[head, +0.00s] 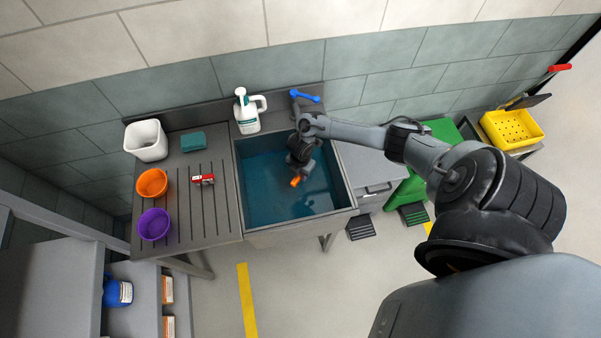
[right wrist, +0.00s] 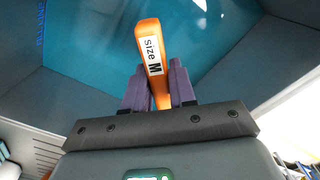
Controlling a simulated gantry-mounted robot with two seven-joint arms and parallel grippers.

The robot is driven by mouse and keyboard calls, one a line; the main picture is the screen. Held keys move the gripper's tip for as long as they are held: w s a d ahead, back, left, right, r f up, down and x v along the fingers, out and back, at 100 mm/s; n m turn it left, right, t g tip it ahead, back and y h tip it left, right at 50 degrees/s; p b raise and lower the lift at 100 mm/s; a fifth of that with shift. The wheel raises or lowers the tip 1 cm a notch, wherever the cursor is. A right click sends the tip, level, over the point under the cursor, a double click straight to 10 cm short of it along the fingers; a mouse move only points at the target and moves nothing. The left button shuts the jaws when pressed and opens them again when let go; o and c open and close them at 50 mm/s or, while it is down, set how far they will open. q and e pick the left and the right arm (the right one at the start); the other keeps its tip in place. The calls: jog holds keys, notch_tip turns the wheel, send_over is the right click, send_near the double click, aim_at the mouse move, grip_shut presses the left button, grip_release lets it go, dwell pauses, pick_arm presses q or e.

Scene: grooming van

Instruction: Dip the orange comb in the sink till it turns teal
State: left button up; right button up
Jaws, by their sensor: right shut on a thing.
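The orange comb (right wrist: 151,50) shows in the right wrist view with a white label reading "Size M". My right gripper (right wrist: 158,88) is shut on it. In the head view the comb (head: 296,181) is a small orange piece below my right gripper (head: 298,168), over the sink (head: 240,190). The sink holds blue-teal water (head: 270,200). The visible part of the comb is orange; its far end is hidden, and I cannot tell whether it touches the water. My left gripper is not in view.
On the drainboard left of the sink are an orange bowl (head: 152,183), a purple bowl (head: 154,224), a white bin (head: 146,140), a teal block (head: 193,142) and a red-and-white item (head: 203,179). A white jug (head: 247,111) and a blue-handled tap (head: 305,96) stand behind the sink.

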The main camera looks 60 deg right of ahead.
notch_tip(320, 180, down, 22)
jog(key=b, duration=1.9)
jog(key=shift+f, duration=0.1)
jog(key=shift+w+a, duration=0.95)
jog(key=shift+w, duration=0.2)
jog(key=shift+s+d, duration=0.1)
jog(key=shift+s, duration=0.05)
